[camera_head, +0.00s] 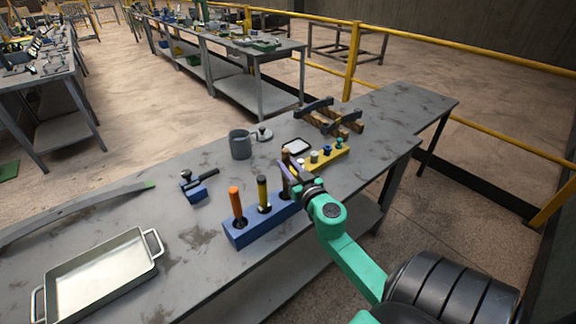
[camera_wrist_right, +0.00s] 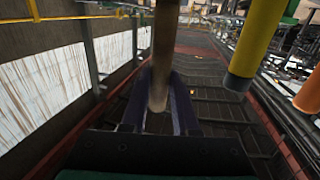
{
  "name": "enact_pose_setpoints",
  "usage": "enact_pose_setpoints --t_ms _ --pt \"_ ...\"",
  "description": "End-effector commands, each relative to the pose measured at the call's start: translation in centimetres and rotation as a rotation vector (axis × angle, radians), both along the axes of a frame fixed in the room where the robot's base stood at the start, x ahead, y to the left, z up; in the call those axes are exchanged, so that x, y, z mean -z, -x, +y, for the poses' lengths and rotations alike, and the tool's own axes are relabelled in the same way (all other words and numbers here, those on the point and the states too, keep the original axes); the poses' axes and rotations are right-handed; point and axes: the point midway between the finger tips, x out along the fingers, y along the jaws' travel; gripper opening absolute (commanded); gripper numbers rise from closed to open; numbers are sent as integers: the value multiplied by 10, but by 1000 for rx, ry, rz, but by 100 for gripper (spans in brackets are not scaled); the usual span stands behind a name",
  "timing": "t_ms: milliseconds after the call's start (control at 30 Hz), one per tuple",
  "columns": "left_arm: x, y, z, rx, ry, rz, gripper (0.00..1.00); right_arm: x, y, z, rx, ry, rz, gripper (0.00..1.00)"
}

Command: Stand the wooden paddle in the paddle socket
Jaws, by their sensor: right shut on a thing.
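The wooden paddle (camera_head: 285,157) is a thin brown piece between the fingers of my right gripper (camera_head: 289,180). It stands roughly upright at the right end of the blue rack (camera_head: 245,234). In the right wrist view the paddle (camera_wrist_right: 166,50) is a brown shaft between the two dark fingers (camera_wrist_right: 158,102). My right gripper is shut on it. The gripper hides that end of the rack, so I cannot tell whether the paddle is in its socket. An orange-handled tool (camera_head: 236,201) and a yellow-handled tool (camera_head: 262,190) stand in the rack. My left gripper is out of view.
A grey mug (camera_head: 240,144), a small blue holder (camera_head: 195,192) and a metal tray (camera_head: 150,265) stand on the grey table. The table's front edge runs close by the blue rack.

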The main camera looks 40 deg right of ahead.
Motion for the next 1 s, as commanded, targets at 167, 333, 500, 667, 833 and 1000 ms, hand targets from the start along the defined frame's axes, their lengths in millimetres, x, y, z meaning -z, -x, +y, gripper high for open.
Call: enact_pose_setpoints --t_ms 167,333,500,667,833,1000 --pt "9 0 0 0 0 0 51 9 0 0 0 0 -1 0" --pt "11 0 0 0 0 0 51 11 0 0 0 0 -1 0" --pt "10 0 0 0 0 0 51 10 0 0 0 0 -1 32" --pt "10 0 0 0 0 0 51 10 0 0 0 0 -1 63" --pt "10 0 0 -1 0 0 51 11 0 0 0 0 0 63" --pt "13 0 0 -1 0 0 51 12 8 3 -1 -1 1 63"
